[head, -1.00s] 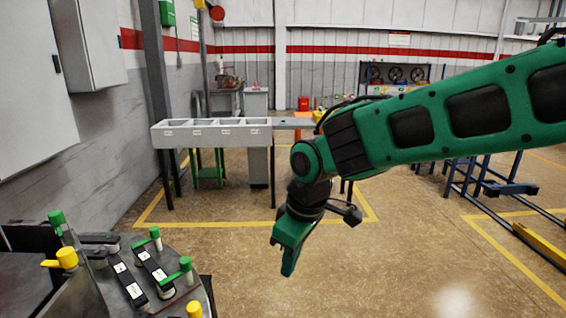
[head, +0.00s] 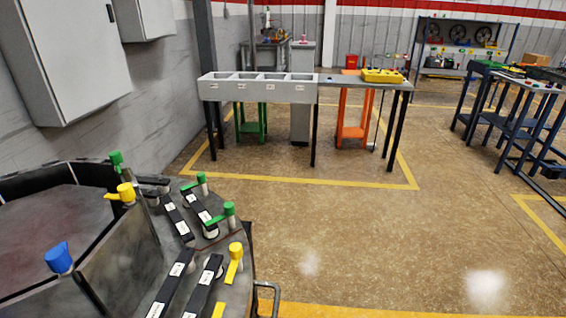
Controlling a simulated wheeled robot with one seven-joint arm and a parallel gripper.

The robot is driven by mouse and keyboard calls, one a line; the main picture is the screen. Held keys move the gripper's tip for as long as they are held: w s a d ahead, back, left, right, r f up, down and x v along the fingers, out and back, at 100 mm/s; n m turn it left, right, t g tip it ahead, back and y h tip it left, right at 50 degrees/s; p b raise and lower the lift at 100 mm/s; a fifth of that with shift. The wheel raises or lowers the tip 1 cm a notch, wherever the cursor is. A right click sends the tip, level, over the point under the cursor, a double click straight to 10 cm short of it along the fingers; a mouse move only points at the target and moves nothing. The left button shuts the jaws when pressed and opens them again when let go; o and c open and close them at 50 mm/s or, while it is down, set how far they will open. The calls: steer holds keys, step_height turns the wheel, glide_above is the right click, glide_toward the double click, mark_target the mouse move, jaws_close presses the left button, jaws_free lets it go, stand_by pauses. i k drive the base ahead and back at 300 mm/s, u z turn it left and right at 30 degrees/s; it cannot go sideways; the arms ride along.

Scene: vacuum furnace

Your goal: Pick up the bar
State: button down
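Several dark bars with white labels lie on a grey, many-sided station at the lower left of the head view. One bar (head: 176,221) lies near the station's back, and another (head: 199,207) lies just right of it. Two more, a bar (head: 171,290) and a bar (head: 203,287), lie nearer the front edge of the picture. I cannot tell which bar the task means. Green handles (head: 229,209) and yellow handles (head: 235,251) stand beside the bars. My gripper and arm are out of view.
A grey bench (head: 258,94) with open compartments stands at the back, with a yellow box (head: 383,75) on its right end. Blue-framed tables (head: 512,108) stand at the right. The floor (head: 390,230) between is clear. Grey cabinets (head: 72,50) hang on the left wall.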

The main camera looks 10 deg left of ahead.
mark_target(193, 310)
steer(key=u, duration=1.5)
